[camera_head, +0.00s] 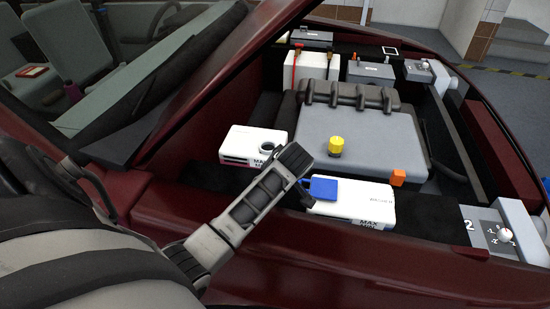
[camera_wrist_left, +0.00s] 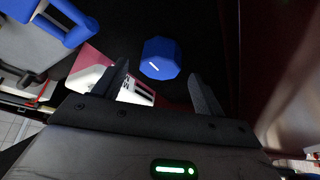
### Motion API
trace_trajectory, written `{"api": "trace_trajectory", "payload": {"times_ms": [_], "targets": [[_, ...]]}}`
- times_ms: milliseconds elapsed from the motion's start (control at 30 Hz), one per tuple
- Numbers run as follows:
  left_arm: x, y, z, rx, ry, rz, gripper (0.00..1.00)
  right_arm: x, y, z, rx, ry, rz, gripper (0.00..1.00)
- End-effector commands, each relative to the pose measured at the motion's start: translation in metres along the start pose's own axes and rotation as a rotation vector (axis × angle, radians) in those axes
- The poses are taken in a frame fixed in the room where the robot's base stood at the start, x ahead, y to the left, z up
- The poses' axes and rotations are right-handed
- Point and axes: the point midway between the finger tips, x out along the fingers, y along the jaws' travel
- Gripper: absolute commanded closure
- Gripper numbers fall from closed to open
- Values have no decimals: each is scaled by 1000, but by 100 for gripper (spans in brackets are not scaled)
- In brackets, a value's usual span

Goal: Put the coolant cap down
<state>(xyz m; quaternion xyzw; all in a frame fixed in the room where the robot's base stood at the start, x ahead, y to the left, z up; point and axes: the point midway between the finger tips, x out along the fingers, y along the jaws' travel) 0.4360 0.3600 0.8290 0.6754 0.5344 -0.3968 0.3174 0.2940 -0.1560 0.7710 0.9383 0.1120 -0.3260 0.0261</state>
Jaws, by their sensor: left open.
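A blue faceted cap (camera_wrist_left: 160,58), which I take for the coolant cap, shows against a dark surface in the left wrist view. It lies between and a little beyond the fingertips of my left gripper (camera_wrist_left: 158,72), with gaps on both sides. The gripper is open. In the head view my left gripper (camera_head: 304,192) reaches down between two white tanks, and the cap is hidden there. The left white tank (camera_head: 240,143) has an open round neck. My right gripper is in neither view.
The right white tank (camera_head: 365,200) has a blue lid (camera_head: 323,187) close to my gripper. A yellow cap (camera_head: 336,145) stands on the grey engine cover (camera_head: 365,140). An orange handle (camera_head: 398,177) is at its right. The dark red car body edge runs in front.

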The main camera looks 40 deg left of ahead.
Motion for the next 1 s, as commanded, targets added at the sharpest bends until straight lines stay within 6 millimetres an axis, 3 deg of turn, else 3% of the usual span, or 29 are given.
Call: {"api": "trace_trajectory", "payload": {"times_ms": [200, 400, 600, 1000], "targets": [[-50, 1, 0, -2, -2, 5, 29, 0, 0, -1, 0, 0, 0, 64], [-81, 1, 0, -1, -2, 2, 29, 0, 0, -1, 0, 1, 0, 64], [-91, 0, 0, 1, -1, -1, 29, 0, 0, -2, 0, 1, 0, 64], [-91, 0, 0, 1, -1, 0, 29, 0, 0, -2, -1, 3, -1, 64]]}}
